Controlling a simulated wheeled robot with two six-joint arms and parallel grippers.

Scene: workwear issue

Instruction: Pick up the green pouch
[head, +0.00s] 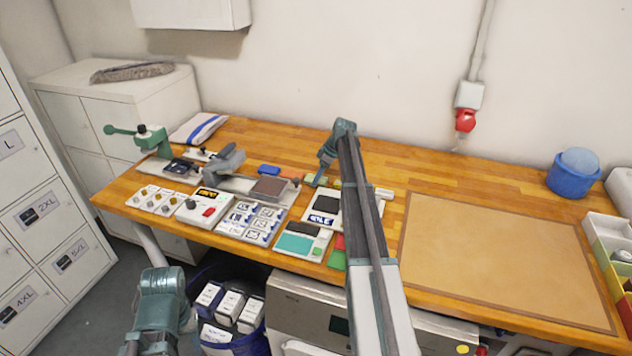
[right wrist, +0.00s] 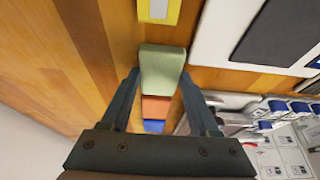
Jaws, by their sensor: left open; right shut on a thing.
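The green pouch (right wrist: 163,72) is a small pale green block between the two fingers of my right gripper (right wrist: 161,85) in the right wrist view. The fingers are shut on its sides, and it is at or just above the wooden table; I cannot tell which. In the head view my right gripper (head: 316,178) is at the middle of the table, and the pouch there is mostly hidden by it. Of my left arm only a teal joint shows at the lower left of the head view; its fingers are not visible.
An orange pouch (right wrist: 155,107) and a blue pouch (right wrist: 153,126) stand in a row beside the green one. A yellow item (right wrist: 158,10) lies on the other side. A white board (head: 325,209) with a dark panel is close by. A brown mat (head: 495,255) is bare at right.

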